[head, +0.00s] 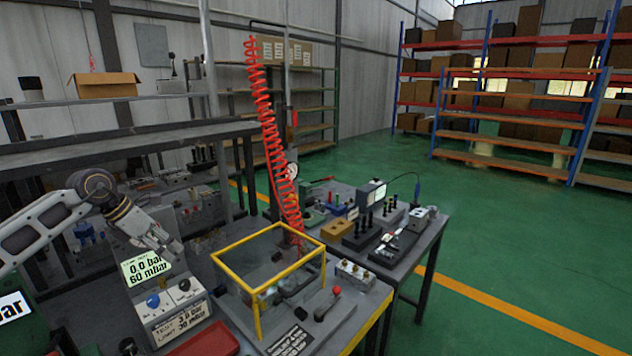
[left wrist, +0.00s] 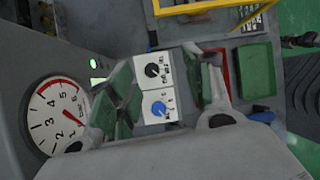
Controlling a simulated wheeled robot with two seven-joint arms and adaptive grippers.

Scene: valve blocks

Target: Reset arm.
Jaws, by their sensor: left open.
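My left arm comes in from the left in the head view. Its gripper (head: 168,243) is open and empty, in front of the test unit's display (head: 146,267), which reads 0.0 bar and 60 mbar. Below it is the control panel (head: 176,311) with a blue knob (head: 153,301) and a black knob (head: 184,285). In the left wrist view my open gripper (left wrist: 157,85) spans the same panel, with the black knob (left wrist: 152,70) and blue knob (left wrist: 158,108) between its fingers. I cannot tell any contact. My right gripper is not in view.
A yellow-framed clear box (head: 268,265) stands right of the panel, near a red-knobbed lever (head: 328,302). A red tray (head: 207,341) lies in front. A round gauge (left wrist: 55,117) shows in the wrist view. A coiled red hose (head: 268,130) hangs above the bench.

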